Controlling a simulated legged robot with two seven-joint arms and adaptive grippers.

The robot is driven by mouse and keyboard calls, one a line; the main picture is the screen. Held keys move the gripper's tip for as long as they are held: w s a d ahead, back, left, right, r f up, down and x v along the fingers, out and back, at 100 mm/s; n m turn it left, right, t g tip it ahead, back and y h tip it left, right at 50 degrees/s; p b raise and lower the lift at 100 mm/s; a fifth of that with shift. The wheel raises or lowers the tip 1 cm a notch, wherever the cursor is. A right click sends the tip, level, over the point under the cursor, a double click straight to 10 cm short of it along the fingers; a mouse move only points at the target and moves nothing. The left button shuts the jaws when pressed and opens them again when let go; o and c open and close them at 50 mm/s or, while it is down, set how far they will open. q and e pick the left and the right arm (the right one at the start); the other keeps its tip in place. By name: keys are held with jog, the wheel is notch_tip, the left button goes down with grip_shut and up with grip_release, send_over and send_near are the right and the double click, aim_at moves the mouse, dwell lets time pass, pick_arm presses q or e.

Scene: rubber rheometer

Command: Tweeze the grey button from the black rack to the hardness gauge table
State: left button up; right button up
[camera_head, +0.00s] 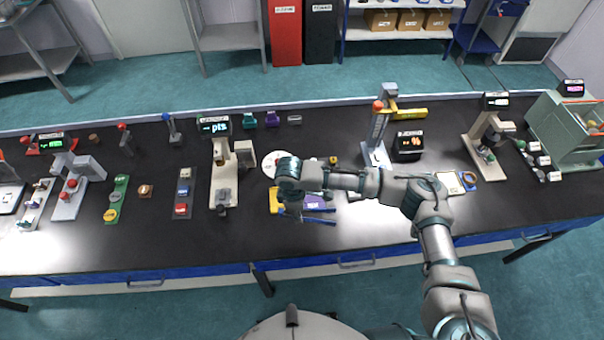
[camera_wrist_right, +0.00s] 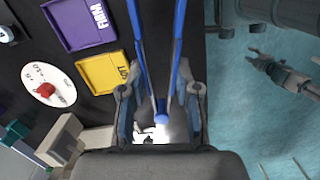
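My right gripper (camera_head: 290,210) is shut on blue tweezers (camera_head: 318,219), above the front middle of the black table. In the wrist view the tweezers (camera_wrist_right: 162,118) sit between the gripper's fingers (camera_wrist_right: 160,108), their two prongs apart and pointing away. Nothing shows between the prongs; the tips run out of that view. A black rack (camera_head: 183,207) to the left carries several buttons; the upper one (camera_head: 185,173) looks greyish, too small to be sure. A beige gauge stand (camera_head: 222,180) with a "pts" display (camera_head: 214,126) stands right of that rack. My left gripper (camera_wrist_right: 268,67) shows small over the floor.
A yellow tray (camera_wrist_right: 104,73) and a purple tray (camera_wrist_right: 80,22) lie by the tweezers. A white disc (camera_wrist_right: 63,84) with a red piece lies beyond. A tall gauge stand (camera_head: 378,140) and a display box (camera_head: 408,146) stand behind my arm. The table's front middle is mostly clear.

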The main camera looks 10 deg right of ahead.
jog(key=w+d+r+m+g+y+b, duration=0.1)
jog(key=w+d+r+m+b, duration=0.1)
jog(key=d+m, duration=1.3)
jog(key=shift+w+d+r+m, duration=0.25)
jog(key=shift+d+r+m, duration=0.15)
jog(key=shift+d+r, duration=0.3)
jog(key=shift+a, duration=0.4)
